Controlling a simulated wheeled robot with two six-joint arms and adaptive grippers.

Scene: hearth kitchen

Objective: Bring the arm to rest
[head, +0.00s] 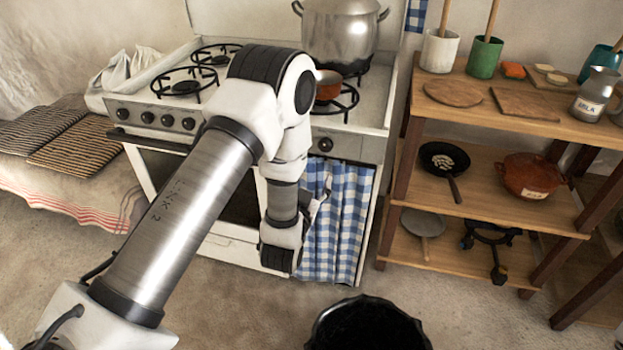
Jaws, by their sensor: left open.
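My left arm comes in from the lower left, bends at a raised elbow in front of the stove, and hangs down to the wrist. My left gripper (318,200) is partly hidden behind the wrist, in front of the blue checked curtain (345,225). It is open, and nothing shows between its fingers. I cannot tell whether it touches the curtain. My right gripper is not in view.
A wooden shelf (470,90) with kitchenware stands at right. A cloth-covered bench (75,180) is at left.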

